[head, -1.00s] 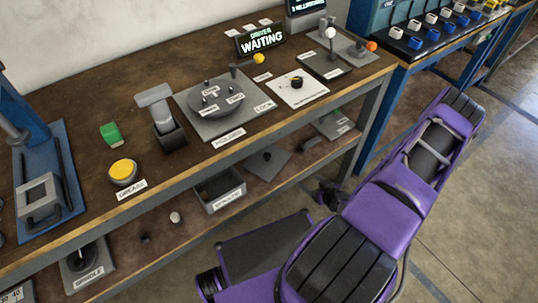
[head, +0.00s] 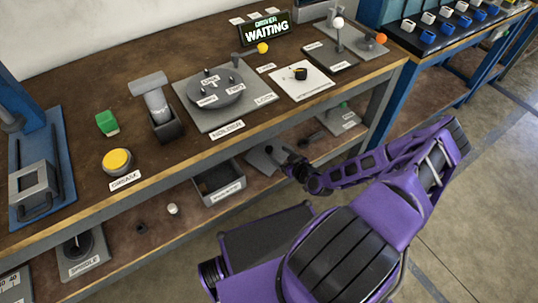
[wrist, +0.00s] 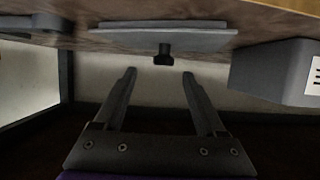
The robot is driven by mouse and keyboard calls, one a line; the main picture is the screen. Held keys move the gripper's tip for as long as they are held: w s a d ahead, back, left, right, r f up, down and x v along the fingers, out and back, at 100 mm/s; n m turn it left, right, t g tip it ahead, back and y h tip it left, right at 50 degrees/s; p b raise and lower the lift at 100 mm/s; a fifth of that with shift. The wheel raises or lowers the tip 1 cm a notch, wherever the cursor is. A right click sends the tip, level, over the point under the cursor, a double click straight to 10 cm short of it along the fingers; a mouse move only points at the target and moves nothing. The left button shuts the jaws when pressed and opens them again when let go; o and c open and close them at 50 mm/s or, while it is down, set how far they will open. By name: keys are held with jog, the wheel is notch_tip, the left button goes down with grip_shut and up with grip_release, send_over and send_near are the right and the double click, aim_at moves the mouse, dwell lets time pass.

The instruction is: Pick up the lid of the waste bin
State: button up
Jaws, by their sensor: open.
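The lid is a flat grey square plate (head: 258,162) with a dark knob, lying on the lower shelf beside an open grey box (head: 222,187). The box carries a label too small to read for sure; it looks like the waste bin. In the wrist view the lid (wrist: 190,38) is at the top, its short dark knob (wrist: 163,55) pointing down in the picture. My gripper (wrist: 158,74) is open and empty, its fingertips apart on either side of the knob's line and short of it. In the head view my gripper (head: 286,158) is at the lid's right, covering part of it.
The workbench top (head: 60,110) overhangs the lower shelf from above. The box wall (wrist: 270,70) stands close to the right in the wrist view. A bench leg (head: 378,108) stands right of the lid. A small white cylinder (head: 173,209) sits on the shelf left of the box.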

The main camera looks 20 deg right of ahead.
aim_at(271, 150)
jog(key=shift+a+f+b+x, duration=0.1)
jog(key=shift+a+b+x, duration=0.1)
jog(key=shift+x, duration=1.35)
jog(key=shift+a+f+b+x, duration=0.1)
jog(key=shift+b+x, duration=0.1)
jog(key=shift+x, duration=1.35)
jog(key=shift+s, duration=0.1)
grip_shut()
